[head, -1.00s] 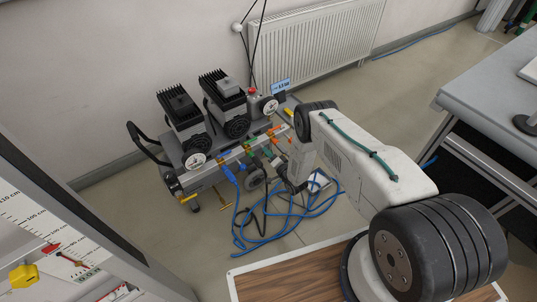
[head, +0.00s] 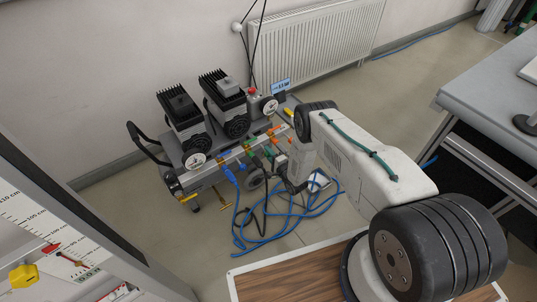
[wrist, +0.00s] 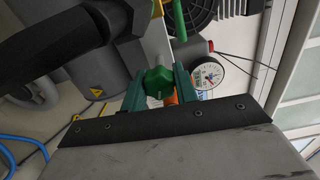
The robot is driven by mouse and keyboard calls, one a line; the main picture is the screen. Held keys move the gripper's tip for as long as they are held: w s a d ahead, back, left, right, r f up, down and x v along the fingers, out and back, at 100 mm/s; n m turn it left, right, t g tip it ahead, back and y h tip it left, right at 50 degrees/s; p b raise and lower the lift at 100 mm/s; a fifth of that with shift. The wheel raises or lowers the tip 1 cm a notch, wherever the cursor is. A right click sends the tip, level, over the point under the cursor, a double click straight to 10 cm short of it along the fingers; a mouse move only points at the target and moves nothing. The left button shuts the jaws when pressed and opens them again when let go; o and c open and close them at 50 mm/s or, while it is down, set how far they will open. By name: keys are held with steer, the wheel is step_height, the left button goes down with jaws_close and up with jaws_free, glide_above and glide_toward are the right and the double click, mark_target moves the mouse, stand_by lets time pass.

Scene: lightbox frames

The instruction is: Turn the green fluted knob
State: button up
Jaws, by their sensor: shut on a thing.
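The green fluted knob (wrist: 158,83) shows in the wrist view, between the two green fingers of my gripper (wrist: 158,78). The fingers are shut on it, one on each side. In the head view my gripper (head: 276,160) is at the front of the compressor (head: 190,177), among its coloured fittings. The knob is too small and crowded there to tell from the other green parts.
A pressure gauge (wrist: 208,73) is close to the right of the knob in the wrist view. Blue hoses (head: 290,222) lie on the floor below the compressor. A radiator (head: 312,48) is behind, and a grey table (head: 480,85) stands at the right.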

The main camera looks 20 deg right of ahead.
stand_by(0.3)
steer(key=o, duration=1)
steer(key=v, duration=0.8)
